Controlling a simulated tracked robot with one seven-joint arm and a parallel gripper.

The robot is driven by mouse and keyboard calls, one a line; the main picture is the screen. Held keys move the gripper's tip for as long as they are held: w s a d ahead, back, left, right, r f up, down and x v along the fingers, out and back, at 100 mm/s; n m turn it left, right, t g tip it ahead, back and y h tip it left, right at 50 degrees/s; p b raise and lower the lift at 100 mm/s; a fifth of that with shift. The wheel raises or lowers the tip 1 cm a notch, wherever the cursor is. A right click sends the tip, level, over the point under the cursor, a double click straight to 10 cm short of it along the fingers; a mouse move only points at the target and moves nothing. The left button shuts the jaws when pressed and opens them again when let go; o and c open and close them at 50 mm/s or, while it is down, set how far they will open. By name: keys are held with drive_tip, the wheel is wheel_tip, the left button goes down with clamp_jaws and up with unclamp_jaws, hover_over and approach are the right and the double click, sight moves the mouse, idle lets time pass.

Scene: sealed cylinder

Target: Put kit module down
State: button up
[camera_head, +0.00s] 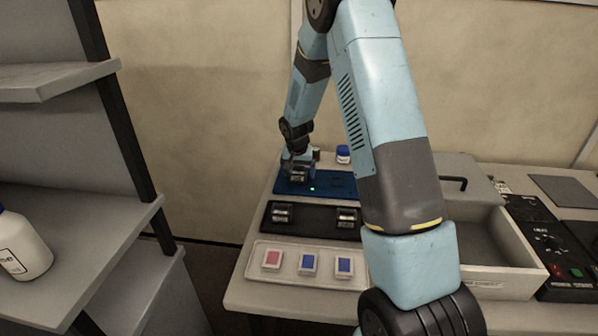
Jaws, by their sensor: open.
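My gripper (297,158) is at the far end of the table, low over the left part of a blue base plate (336,189). It is open. A small dark and silvery module (299,174) is at the plate directly under my gripper; I cannot tell whether the fingers still touch it. A green light shows on the plate just in front of it. Two similar modules, one on the left (283,211) and one on the right (346,215), sit on a black tray (314,219) nearer to me. My arm hides part of the table to the right.
A white tray (262,284) holds one red and two blue square pieces. A small blue-lidded jar (343,155) stands behind the plate. An open grey chest (482,283) and a dark control panel (545,240) are at right. Shelves (75,235) with a white bottle (22,247) stand at left.

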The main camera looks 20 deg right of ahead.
drive_tip(key=s+r, duration=0.6)
drive_tip(key=r, duration=0.5)
drive_tip(key=s+r, duration=0.5)
drive_tip(key=r, duration=0.7)
drive_tip(key=s+r+n+t, duration=0.1)
drive_tip(key=s+r, duration=0.4)
drive_tip(key=s, duration=1)
drive_tip(key=s+r+n+t+y, duration=0.1)
drive_tip(key=s+r+n, duration=0.2)
drive_tip(key=s, duration=1.2)
drive_tip(key=shift+r+t, duration=0.4)
drive_tip(key=shift+r, duration=0.45)
drive_tip(key=shift+d, duration=0.1)
